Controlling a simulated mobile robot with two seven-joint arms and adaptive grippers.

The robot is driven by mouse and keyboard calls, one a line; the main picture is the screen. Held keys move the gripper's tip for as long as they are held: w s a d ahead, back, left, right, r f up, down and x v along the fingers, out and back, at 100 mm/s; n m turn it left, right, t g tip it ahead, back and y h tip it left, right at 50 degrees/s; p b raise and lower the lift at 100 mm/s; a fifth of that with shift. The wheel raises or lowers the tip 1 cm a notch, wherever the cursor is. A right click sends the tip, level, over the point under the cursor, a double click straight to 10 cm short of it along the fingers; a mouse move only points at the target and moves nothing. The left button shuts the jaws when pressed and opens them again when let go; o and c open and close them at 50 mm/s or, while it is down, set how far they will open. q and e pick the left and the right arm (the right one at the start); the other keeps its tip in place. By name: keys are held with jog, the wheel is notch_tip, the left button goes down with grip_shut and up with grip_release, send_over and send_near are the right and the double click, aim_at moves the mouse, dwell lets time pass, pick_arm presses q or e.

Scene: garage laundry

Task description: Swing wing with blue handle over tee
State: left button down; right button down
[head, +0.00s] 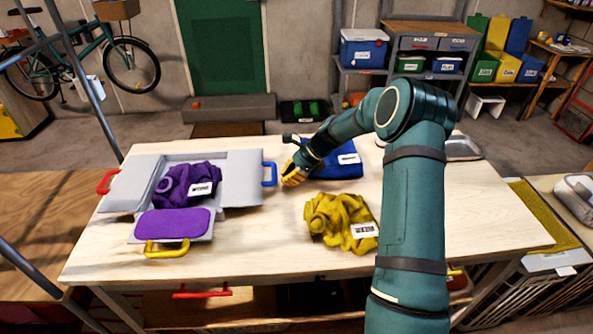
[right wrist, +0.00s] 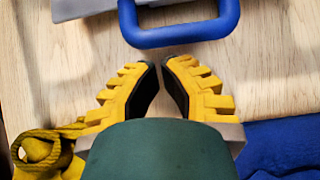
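The grey folding board (head: 238,186) lies on the table at the left with its side wings spread out. The right wing carries a blue handle (head: 270,174); in the right wrist view the handle (right wrist: 180,36) lies just beyond my fingertips. A crumpled purple tee (head: 180,186) with a white label lies on the board's middle. My right gripper (head: 291,177) is a little right of the blue handle, not touching it. In the right wrist view its yellow fingers (right wrist: 160,66) are slightly apart with nothing between them. My left gripper is not in view.
The board also has a red handle (head: 108,181) at left and a yellow handle (head: 167,248) on its front flap, which bears a purple pad (head: 172,223). A yellow cloth (head: 338,220) lies right of the board, a blue cloth (head: 340,160) behind it. The table's front strip is clear.

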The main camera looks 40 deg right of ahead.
aim_at(275, 189)
jog(key=shift+x, duration=1.55)
jog(key=shift+r, duration=0.15)
